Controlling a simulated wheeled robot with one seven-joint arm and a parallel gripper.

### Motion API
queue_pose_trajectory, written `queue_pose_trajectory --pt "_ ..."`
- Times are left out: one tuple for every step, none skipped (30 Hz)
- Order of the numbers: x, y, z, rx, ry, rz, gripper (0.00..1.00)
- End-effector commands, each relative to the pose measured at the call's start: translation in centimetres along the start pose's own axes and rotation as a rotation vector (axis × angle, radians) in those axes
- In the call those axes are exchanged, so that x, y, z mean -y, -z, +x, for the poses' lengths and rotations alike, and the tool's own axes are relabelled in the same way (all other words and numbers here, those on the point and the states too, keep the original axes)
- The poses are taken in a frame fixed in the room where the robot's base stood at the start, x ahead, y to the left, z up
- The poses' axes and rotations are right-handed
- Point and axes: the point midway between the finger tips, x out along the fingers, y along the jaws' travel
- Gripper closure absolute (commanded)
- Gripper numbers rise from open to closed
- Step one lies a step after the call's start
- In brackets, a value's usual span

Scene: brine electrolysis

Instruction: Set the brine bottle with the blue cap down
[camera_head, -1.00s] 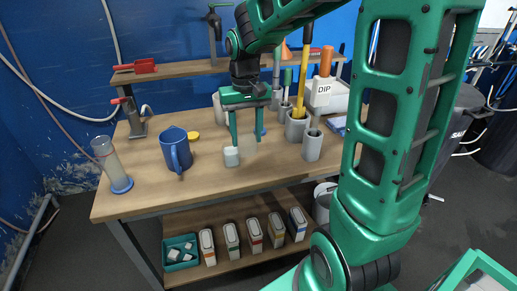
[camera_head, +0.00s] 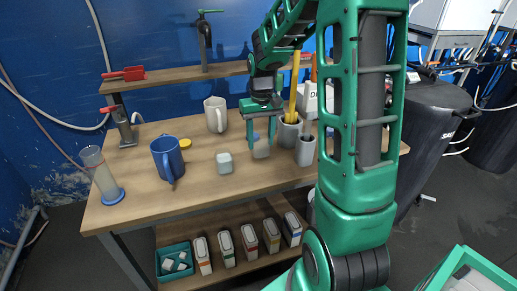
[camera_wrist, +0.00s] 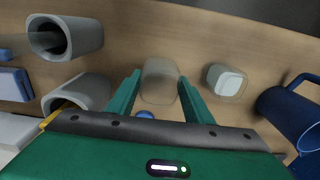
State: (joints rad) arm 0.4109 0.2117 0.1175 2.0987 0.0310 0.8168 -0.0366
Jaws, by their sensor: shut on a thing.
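The brine bottle (camera_head: 262,150) is a small translucent vessel with a blue cap. My gripper (camera_head: 258,137) is shut on it above the workbench (camera_head: 200,185), fingers pointing down. In the wrist view the bottle (camera_wrist: 160,82) sits between the two green fingers of my gripper (camera_wrist: 159,88), and the blue cap (camera_wrist: 145,114) shows near the palm. The bottle looks about upright, close to the bench top. I cannot tell whether its base touches the wood.
A translucent jar with white contents (camera_head: 224,163) stands just left of the bottle. A blue jug (camera_head: 167,158), yellow lid (camera_head: 185,143) and pale mug (camera_head: 215,114) are farther left. Grey cups (camera_head: 306,150) stand close on the right. Bare wood lies in front.

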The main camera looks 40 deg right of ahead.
Motion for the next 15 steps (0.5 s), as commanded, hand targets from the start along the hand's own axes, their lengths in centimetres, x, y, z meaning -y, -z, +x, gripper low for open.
queue_pose_trajectory --pt "0.0 0.0 0.4 0.002 0.0 0.0 0.82" --pt "0.0 0.0 0.7 0.003 0.0 0.0 0.82" --pt "0.0 -0.1 1.2 0.004 0.0 0.0 0.82" --pt "0.0 -0.1 1.6 0.004 0.0 0.0 0.82" --pt "0.0 -0.1 2.0 0.003 0.0 0.0 0.82" --pt "0.0 -0.1 2.6 0.005 0.0 0.0 0.82" --pt "0.0 -0.1 3.1 0.004 0.0 0.0 0.82" --pt "0.0 -0.1 3.4 0.004 0.0 0.001 0.82" --pt "0.0 -0.1 3.7 0.003 0.0 0.0 0.82" --pt "0.0 -0.1 3.8 0.002 0.0 0.0 0.82" --pt "0.0 0.0 3.9 0.001 0.0 0.0 0.82" --pt "0.0 0.0 3.8 0.0 -0.001 0.0 0.82" --pt "0.0 0.0 3.8 0.0 -0.001 0.0 0.82" --pt "0.1 0.0 3.8 0.0 0.0 0.0 0.82" --pt "0.1 0.0 3.8 0.0 0.0 0.0 0.82"
